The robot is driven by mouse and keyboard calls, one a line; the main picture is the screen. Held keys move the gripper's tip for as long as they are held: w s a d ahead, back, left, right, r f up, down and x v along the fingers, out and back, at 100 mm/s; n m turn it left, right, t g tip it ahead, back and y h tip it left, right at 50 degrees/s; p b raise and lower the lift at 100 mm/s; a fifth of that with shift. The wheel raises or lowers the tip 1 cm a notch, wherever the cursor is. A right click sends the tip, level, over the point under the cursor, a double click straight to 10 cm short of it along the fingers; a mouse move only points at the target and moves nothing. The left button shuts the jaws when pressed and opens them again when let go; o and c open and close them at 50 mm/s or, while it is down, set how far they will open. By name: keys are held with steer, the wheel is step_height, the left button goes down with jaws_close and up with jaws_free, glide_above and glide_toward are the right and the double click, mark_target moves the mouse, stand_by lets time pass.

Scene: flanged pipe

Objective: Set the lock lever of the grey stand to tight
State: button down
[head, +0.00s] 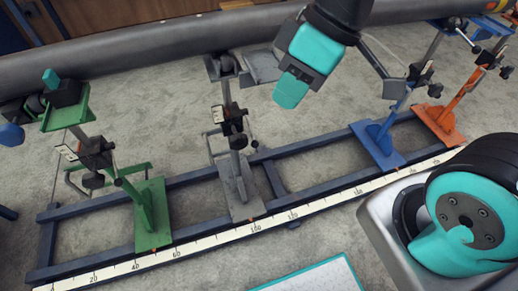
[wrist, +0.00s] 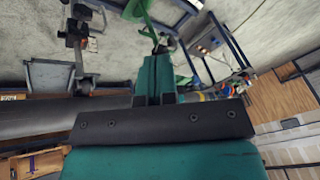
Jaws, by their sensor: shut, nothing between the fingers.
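The grey stand (head: 241,188) is upright on the blue rail frame, between the green and blue stands. Its dark clamp (head: 233,120) sits partway up the post, with a small dark knob and thin rods beside it. I cannot tell the lock lever's setting at this size. My gripper (head: 290,92), with teal fingers, is shut and empty, up and to the right of that clamp and apart from it. The wrist view shows the closed fingers (wrist: 154,75) pointing up the picture. A grey post with dark clamp parts (wrist: 80,38), apparently the grey stand, is left of them there.
A long grey pipe (head: 130,52) runs along the back. The green stand (head: 153,215) is left; the blue stand (head: 377,145) and orange stand (head: 440,124) are right. A white scale strip (head: 205,238) runs along the frame's front. Bare floor lies between the rails.

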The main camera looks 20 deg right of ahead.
steer(key=w+d+f+n+t+y+b, duration=0.1)
steer(key=w+d+f+n+b, duration=0.15)
steer(key=w+f+b, duration=0.55)
steer(key=w+d+f+n+t+b, duration=0.1)
steer(key=w+d+f+n+b, duration=0.2)
steer(key=f, duration=0.9)
steer(key=n+t+b, duration=0.3)
steer(key=n+b, duration=0.1)
steer(key=b, duration=0.1)
glide_toward(257, 143)
steer(key=b+x, duration=0.2)
steer(key=x, duration=0.5)
steer(key=shift+w+f, duration=0.1)
steer(key=shift+f, duration=0.2)
steer(key=f+b, duration=0.2)
steer(key=b, duration=0.1)
steer(key=shift+w+f, duration=0.2)
steer(key=shift+f, duration=0.1)
